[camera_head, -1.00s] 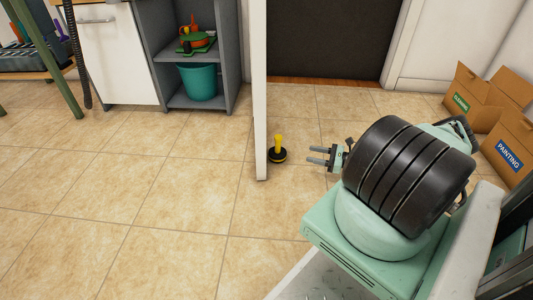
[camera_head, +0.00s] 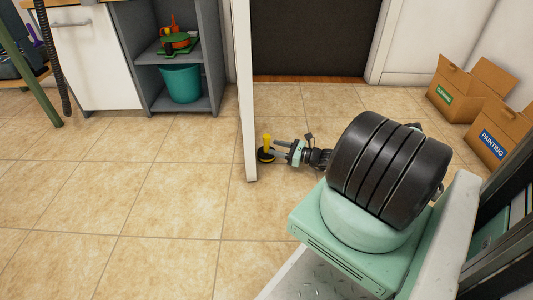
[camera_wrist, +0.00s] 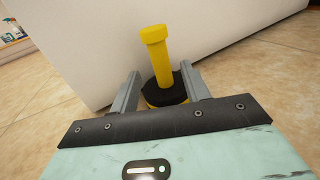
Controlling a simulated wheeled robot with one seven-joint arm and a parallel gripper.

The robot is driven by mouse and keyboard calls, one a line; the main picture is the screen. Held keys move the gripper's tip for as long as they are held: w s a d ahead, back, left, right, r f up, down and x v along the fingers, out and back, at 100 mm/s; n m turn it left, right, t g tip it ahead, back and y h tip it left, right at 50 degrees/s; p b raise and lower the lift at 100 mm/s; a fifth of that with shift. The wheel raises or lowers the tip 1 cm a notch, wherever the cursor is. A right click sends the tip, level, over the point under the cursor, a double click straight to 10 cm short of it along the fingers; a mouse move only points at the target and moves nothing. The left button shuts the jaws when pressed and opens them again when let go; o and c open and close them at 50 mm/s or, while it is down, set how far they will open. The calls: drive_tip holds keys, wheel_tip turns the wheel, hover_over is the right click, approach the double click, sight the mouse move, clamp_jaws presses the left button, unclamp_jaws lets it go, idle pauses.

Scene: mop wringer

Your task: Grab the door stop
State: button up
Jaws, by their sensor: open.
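The door stop (camera_head: 266,143) has a yellow upright post on a round black base with a yellow lower edge. It stands on the tiled floor close to the white door panel (camera_head: 246,100). My gripper (camera_head: 275,150) is open and low at its right side, with its fingers reaching toward the post. In the wrist view the door stop (camera_wrist: 158,58) rises between and just beyond the fingers of my gripper (camera_wrist: 161,90). The base lies partly hidden behind the gripper. I cannot tell whether the fingers touch it.
The white door panel (camera_wrist: 200,35) stands close behind the door stop. A grey shelf (camera_head: 185,104) with a teal bucket (camera_head: 181,83) is at the back left. Cardboard boxes (camera_head: 502,130) are at the right. The floor in front is clear.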

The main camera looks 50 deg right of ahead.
sight(266, 144)
drive_tip(key=x, duration=0.5)
drive_tip(key=shift+r+b, duration=0.2)
drive_tip(key=shift+b, duration=0.15)
drive_tip(key=shift+r, duration=0.1)
clamp_jaws()
